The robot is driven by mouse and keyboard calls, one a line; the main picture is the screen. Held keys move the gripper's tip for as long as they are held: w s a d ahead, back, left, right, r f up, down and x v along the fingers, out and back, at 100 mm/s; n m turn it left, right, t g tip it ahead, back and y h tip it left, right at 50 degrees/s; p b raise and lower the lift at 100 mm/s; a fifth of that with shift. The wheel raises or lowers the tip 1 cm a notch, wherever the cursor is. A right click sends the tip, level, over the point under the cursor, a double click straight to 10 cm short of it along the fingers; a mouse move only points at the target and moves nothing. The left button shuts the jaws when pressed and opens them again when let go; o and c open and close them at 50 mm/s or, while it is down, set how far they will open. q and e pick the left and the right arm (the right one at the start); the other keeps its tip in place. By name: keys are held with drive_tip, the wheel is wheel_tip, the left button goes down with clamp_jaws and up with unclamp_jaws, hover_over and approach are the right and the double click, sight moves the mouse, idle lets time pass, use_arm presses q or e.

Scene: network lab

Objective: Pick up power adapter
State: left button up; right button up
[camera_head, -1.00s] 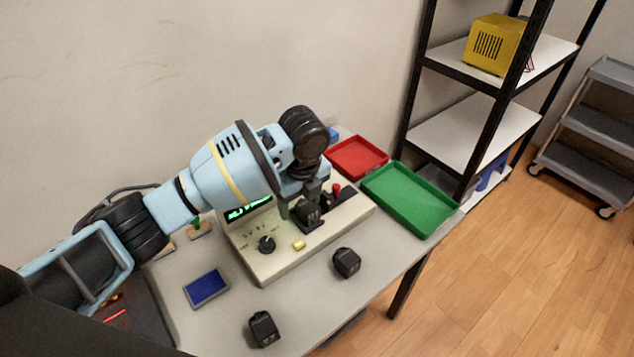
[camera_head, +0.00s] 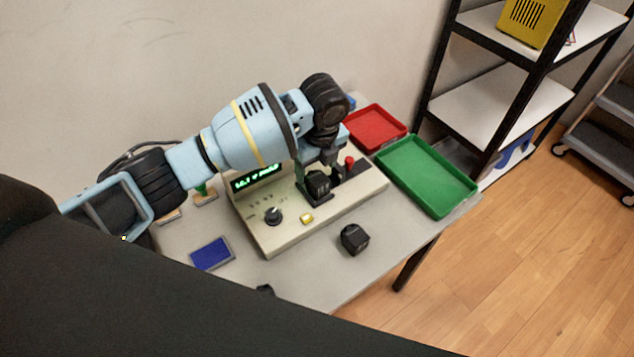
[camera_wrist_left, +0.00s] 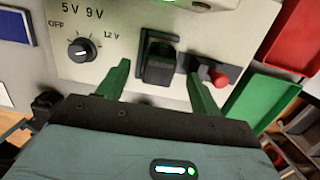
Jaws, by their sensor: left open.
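A black power adapter (camera_head: 318,184) sits in the dark slot of the beige tester (camera_head: 262,236); it also shows in the left wrist view (camera_wrist_left: 158,66). A second black adapter (camera_head: 354,240) lies on the table in front of the tester. A third (camera_head: 265,290) is mostly hidden behind a dark shape. My left gripper (camera_head: 318,168) is over the tester. In the left wrist view its green fingers (camera_wrist_left: 157,72) are open, one to each side of the slotted adapter, with gaps visible. My right gripper is not in view.
A green tray (camera_head: 428,176) and a red tray (camera_head: 376,128) stand to the right of the tester. A red lever (camera_head: 349,162) is close beside the slot. A blue panel (camera_head: 211,254) lies at the left. A large dark shape covers the lower left.

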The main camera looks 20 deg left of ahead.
sight(317, 176)
use_arm(q)
wheel_tip(317, 176, down, 5)
drive_tip(key=shift+r, duration=0.2)
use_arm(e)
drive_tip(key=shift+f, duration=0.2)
use_arm(q)
drive_tip(key=c, duration=1.2)
drive_tip(key=shift+c, duration=0.2)
drive_tip(key=shift+r, duration=0.15)
drive_tip(key=shift+w+r, duration=0.1)
drive_tip(key=shift+r, duration=0.5)
wheel_tip(317, 176, up, 2)
drive_tip(key=shift+r, duration=0.15)
drive_tip(key=s+d+r+p, duration=0.1)
drive_tip(key=s+d, duration=0.9)
drive_tip(key=s, duration=0.2)
drive_tip(key=shift+s, duration=0.2)
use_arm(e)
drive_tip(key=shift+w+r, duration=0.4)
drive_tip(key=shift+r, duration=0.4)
